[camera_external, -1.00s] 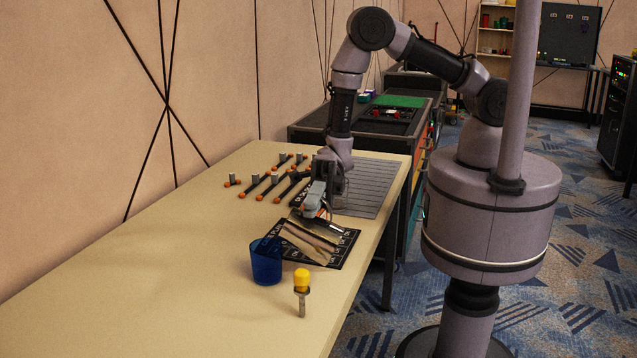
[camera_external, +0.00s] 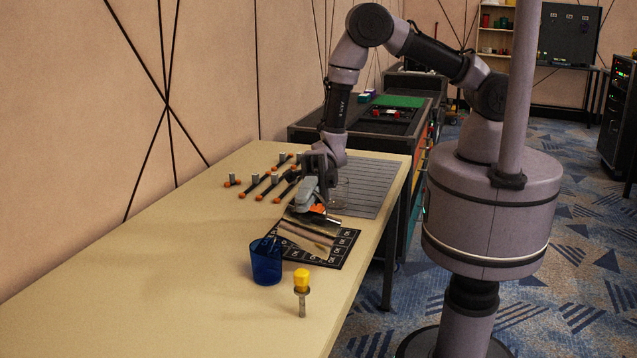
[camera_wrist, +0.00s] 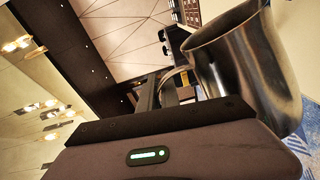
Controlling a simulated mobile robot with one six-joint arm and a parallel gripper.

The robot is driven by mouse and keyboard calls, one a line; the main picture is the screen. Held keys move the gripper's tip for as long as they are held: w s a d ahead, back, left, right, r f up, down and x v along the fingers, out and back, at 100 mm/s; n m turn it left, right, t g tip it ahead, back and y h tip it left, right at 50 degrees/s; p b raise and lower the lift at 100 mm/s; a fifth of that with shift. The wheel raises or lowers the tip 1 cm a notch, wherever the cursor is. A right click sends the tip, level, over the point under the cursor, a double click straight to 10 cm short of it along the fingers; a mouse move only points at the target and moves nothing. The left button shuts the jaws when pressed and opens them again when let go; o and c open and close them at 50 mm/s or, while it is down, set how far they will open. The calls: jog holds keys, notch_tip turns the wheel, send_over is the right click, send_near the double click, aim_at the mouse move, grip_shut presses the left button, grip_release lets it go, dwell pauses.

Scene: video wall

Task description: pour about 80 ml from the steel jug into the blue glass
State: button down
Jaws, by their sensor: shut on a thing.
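The steel jug (camera_external: 308,234) is tilted well over in the external view, held above a black printed mat, its shiny side reflecting the surroundings. My gripper (camera_external: 318,209) is shut on it, at its upper right. In the wrist view the jug (camera_wrist: 245,75) fills the upper right, its rim slanted; its contents are hidden. The blue glass (camera_external: 266,262) stands upright on the table, just left of and nearer the camera than the jug. A thin dark line shows at the glass's mouth; I cannot tell whether it is liquid.
The black mat (camera_external: 338,252) lies under the jug. Several orange-and-black pieces (camera_external: 270,183) lie behind, beside a grey slatted mat (camera_external: 372,190). The table's left front (camera_external: 150,290) is clear.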

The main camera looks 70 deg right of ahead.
aim_at(323, 232)
jog(key=shift+w+a+r+m+p, duration=0.15)
jog(key=shift+w+m+p, duration=0.1)
jog(key=shift+w+p, duration=0.2)
jog(key=shift+w+r+m+p, duration=0.2)
jog(key=shift+w+m+p, duration=0.15)
jog(key=shift+w, duration=0.15)
jog(key=shift+w+a+r+m+p, duration=0.1)
jog(key=shift+w+r+m+p, duration=0.1)
jog(key=shift+w+p, duration=0.25)
dwell(0.9)
jog(key=s+n+b, duration=0.1)
jog(key=s+f+n+b, duration=0.1)
jog(key=s+b, duration=0.1)
jog(key=s+f+n+b, duration=0.1)
jog(key=shift+s+d+f, duration=0.2)
jog(key=shift+s+d, duration=0.05)
jog(key=shift+d, duration=0.15)
jog(key=shift+s+n+b, duration=0.4)
jog(key=shift+s+n, duration=0.05)
jog(key=shift+n, duration=0.25)
jog(key=shift+s+d+f+n+b, duration=0.1)
jog(key=shift+s+f+n+b, duration=0.2)
jog(key=shift+s+n+b, duration=0.3)
jog(key=shift+w, duration=0.1)
jog(key=shift+r, duration=0.1)
